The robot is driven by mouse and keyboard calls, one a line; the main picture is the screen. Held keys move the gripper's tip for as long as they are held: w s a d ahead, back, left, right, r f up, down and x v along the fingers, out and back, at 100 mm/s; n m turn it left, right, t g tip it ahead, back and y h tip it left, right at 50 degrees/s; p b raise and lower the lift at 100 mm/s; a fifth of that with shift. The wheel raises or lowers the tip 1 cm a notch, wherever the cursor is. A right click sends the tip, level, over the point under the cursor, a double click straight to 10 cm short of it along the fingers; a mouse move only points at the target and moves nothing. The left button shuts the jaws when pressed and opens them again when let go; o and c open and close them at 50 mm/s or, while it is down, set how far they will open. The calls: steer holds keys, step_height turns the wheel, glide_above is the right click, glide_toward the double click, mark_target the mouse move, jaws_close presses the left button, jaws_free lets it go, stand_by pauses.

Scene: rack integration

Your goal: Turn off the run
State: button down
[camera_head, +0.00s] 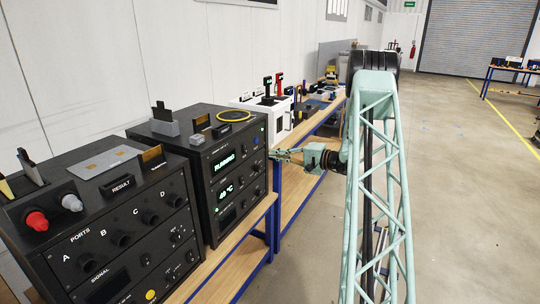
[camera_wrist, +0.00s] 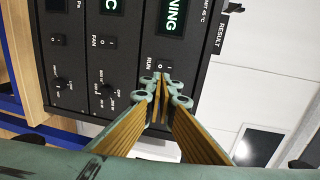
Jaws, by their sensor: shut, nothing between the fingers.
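The black unit (camera_head: 225,165) shows a green "RUNNING" display and a "40 °C" display on its front panel in the head view. In the wrist view the panel is turned sideways, and the RUN switch (camera_wrist: 165,66), with O and I marks, sits beside the running display (camera_wrist: 172,18). My gripper (camera_head: 272,154) reaches the right edge of the unit's front. In the wrist view its fingertips (camera_wrist: 162,80) are together, empty, right beside the RUN switch and partly over the panel there. I cannot tell whether they touch it.
A second black unit (camera_head: 120,220) with ports and knobs stands nearer on the left of the wooden bench (camera_head: 233,240). Farther back is a white unit (camera_head: 270,115) with black and red handles. The FAN switch (camera_wrist: 103,42) lies beside the RUN switch.

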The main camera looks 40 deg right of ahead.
mark_target(246, 151)
steer(key=x, duration=1.3)
steer(key=shift+w, duration=0.1)
steer(key=shift+f+b, duration=0.2)
steer(key=shift+b, duration=0.7)
